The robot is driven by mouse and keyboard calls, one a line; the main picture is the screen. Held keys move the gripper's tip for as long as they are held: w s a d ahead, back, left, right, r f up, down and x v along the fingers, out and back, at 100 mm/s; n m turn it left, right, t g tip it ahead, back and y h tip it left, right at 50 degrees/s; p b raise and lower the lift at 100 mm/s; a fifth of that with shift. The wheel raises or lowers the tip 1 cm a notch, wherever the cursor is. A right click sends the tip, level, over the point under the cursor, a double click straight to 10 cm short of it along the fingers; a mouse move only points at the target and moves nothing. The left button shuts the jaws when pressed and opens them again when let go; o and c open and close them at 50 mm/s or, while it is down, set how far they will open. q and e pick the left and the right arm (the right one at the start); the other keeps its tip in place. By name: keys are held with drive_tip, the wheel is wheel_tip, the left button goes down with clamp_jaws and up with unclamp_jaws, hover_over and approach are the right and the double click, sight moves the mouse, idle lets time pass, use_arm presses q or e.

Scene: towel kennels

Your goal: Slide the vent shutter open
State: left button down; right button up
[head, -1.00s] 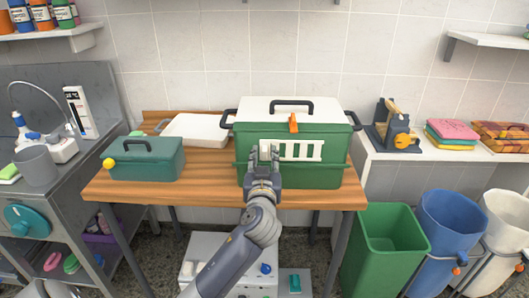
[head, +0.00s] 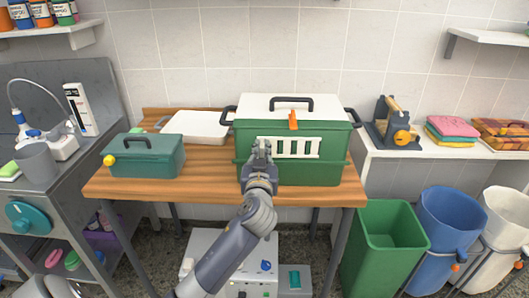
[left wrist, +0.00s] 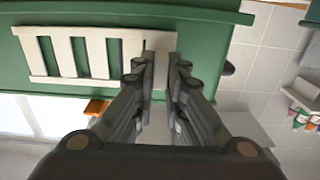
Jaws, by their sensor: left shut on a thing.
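The vent shutter (head: 298,148) is a white slatted panel on the front of the green kennel box (head: 335,168). Dark green shows in the gaps between its slats. My left gripper (head: 262,148) is at the panel's left end, in front of the box. In the left wrist view the shutter (left wrist: 97,58) appears turned over, and my left gripper (left wrist: 158,68) is shut on the plain white piece at its end. The fingers hide part of that piece. My right gripper is not in view.
The kennel's white lid has a dark handle (head: 291,103) and an orange latch (head: 293,121) just above the shutter. A teal box (head: 145,157) and a white tray (head: 196,127) share the wooden table (head: 215,178). Bins stand at the right.

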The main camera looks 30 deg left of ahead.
use_arm(q)
drive_tip(key=shift+s+a, duration=0.5)
drive_tip(key=shift+a, duration=0.25)
drive_tip(key=c, duration=1.6)
unclamp_jaws()
drive_tip(key=shift+c, duration=0.2)
drive_tip(key=v, duration=1.2)
